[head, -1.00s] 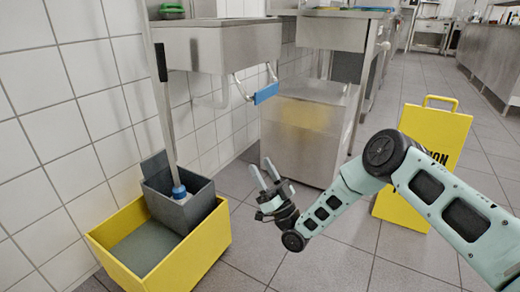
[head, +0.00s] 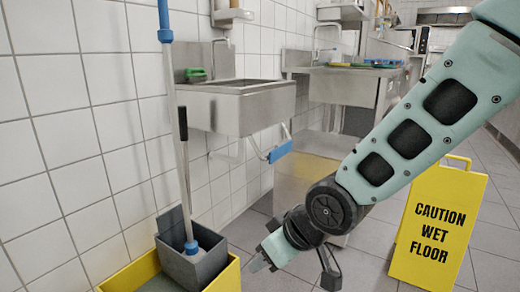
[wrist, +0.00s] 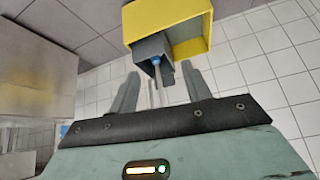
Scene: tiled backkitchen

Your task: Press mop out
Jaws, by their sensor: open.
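The mop (head: 164,36) stands upright with a blue-topped pole. Its blue lower end (head: 191,247) sits inside the grey wringer (head: 212,262). The wringer's lever (head: 182,122), with a black grip, rises beside the pole. The wringer is set in the yellow bucket (head: 226,277), cut by the lower edge of the head view. My gripper is partly hidden by my arm in the head view, right of the bucket. In the wrist view my gripper (wrist: 161,88) is open and empty. The yellow bucket (wrist: 185,20) and grey wringer (wrist: 150,47) show beyond the fingers there.
A steel sink (head: 240,105) hangs on the tiled wall behind the bucket, with a blue-padded bar (head: 279,152) below its right side. Steel counters (head: 340,85) stand beyond. A yellow wet-floor sign (head: 437,225) stands at right. Some tiled floor between is clear.

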